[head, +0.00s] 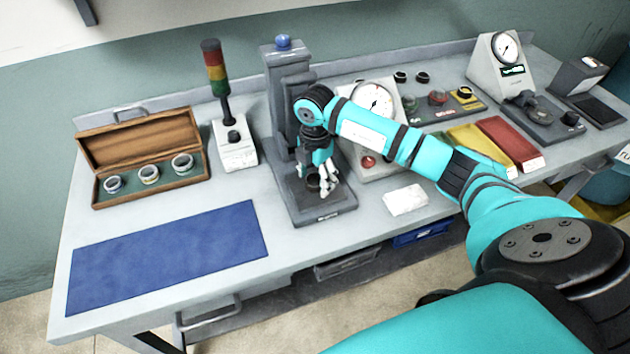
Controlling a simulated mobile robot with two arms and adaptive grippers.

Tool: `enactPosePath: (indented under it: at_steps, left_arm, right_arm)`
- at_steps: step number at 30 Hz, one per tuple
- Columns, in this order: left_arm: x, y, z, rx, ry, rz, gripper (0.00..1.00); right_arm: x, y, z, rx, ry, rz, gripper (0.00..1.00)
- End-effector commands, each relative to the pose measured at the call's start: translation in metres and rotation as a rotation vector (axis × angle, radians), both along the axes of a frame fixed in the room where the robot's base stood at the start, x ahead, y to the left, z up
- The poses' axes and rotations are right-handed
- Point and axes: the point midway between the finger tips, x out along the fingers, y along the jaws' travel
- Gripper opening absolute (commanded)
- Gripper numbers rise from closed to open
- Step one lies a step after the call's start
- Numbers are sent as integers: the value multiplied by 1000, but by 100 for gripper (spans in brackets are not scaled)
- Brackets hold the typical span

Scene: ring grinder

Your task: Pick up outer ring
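My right gripper (322,180) points down over the base of the grey press-like machine (290,90). A small dark round part (313,183) shows at its fingertips, low on that machine. The fingers partly cover this part, so I cannot tell whether it is an outer ring or whether the fingers grip it. Three rings lie in the green-lined open wooden box at the left: a left ring (113,184), a middle ring (149,174) and a right ring (182,164). My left gripper is not in view.
The wooden box (150,194) stands behind a blue mat (165,257). A signal-light tower (234,150) stands left of the machine. A dial gauge unit (375,100), a white block (405,200) and yellow and red trays (510,143) lie to the right. The mat is clear.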

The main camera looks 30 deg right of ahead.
Motion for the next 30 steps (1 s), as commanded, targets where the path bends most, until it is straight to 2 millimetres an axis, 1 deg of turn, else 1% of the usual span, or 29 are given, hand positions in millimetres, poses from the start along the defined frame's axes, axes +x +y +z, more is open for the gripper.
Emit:
enactPosePath:
  at_steps: [1,6,12,13,19,23,26,29,30]
  left_arm:
    - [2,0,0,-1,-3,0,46]
    - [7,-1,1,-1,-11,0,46]
    - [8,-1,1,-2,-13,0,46]
    - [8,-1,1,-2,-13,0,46]
    - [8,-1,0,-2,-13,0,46]
    - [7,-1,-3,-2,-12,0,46]
    - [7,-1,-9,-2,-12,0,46]
    - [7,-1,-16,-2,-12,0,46]
    - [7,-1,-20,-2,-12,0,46]
  right_arm:
    - [0,0,0,0,0,0,57]
    - [0,0,0,0,0,0,35]
    - [0,0,1,0,-1,0,9]
    - [0,0,1,0,-1,0,7]
    - [0,0,2,1,-2,0,7]
    - [1,0,6,0,-4,0,7]
    - [1,0,15,0,-5,0,7]
    - [2,0,29,0,-7,0,7]
    - [2,0,36,0,-7,1,7]
